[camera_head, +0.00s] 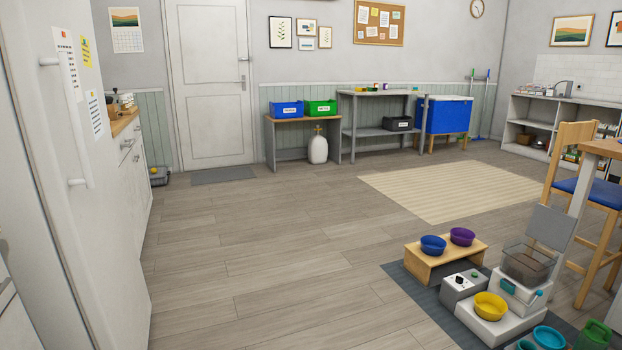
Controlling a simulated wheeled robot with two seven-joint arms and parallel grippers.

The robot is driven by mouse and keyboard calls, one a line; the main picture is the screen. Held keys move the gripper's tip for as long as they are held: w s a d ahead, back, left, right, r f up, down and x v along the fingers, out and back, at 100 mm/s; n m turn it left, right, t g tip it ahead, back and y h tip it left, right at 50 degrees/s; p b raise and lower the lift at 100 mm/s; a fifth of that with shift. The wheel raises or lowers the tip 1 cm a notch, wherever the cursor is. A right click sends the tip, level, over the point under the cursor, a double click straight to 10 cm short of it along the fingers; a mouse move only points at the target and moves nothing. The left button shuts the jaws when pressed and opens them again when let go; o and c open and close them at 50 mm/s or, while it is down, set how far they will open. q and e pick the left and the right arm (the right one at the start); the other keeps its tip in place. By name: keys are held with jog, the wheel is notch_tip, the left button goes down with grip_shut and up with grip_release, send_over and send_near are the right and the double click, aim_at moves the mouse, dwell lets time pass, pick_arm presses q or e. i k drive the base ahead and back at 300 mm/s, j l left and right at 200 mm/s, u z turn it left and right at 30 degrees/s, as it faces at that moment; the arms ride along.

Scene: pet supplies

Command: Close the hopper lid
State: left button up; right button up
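The feeder's hopper (527,264) is a see-through brownish bin on top of a white feeder body (517,293), at the lower right. Its grey lid (550,226) stands tilted up at the hopper's back edge, so the hopper is open at the top. A teal part (508,286) shows on the front of the feeder. Neither of my grippers is in view.
Beside the feeder are a grey control box (463,287), a yellow bowl (490,305) on a white base, and a wooden stand (446,265) with blue and purple bowls. A chair (580,190) and table stand at the right. The floor at centre is clear.

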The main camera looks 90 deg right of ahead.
aim_at(549, 227)
jog(key=z, duration=4.2)
